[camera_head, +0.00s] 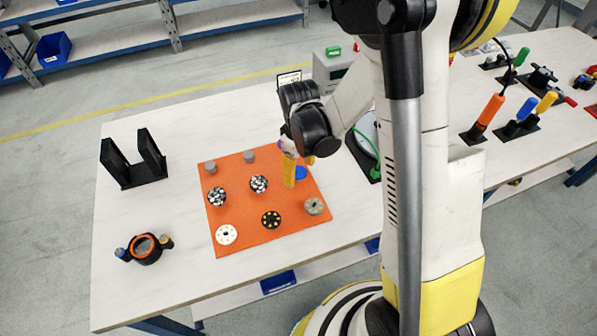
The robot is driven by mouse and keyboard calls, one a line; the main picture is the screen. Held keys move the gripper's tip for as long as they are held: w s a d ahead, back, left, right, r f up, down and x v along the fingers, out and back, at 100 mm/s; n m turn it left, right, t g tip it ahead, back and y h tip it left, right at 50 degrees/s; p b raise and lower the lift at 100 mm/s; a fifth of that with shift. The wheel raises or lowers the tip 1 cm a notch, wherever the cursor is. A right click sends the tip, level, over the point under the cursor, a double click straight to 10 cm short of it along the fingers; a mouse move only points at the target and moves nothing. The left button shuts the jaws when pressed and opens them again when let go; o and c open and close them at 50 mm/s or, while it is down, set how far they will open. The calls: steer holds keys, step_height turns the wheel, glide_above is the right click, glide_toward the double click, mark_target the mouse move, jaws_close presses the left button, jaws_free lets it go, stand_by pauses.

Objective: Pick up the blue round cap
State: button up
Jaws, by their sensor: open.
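The blue round cap (301,173) lies on the orange mat (262,233), near its right side. My gripper (298,172) points down over that part of the mat with its yellow fingers apart. One finger comes down just left of the cap and the other shows behind it, near the mat's back right edge. The finger and the wrist hide part of the cap's surroundings. I cannot tell whether a finger touches the cap. The jaws hold nothing that I can see.
Grey, speckled, white and black round parts stand on the mat, including a grey-brown one (314,206) in front of the cap. A black holder (133,160) and a ringed black part (145,248) stand to the left. A grey box (333,72) stands behind my wrist.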

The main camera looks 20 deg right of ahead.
steer(key=c, duration=0.9)
steer(key=shift+c, duration=0.2)
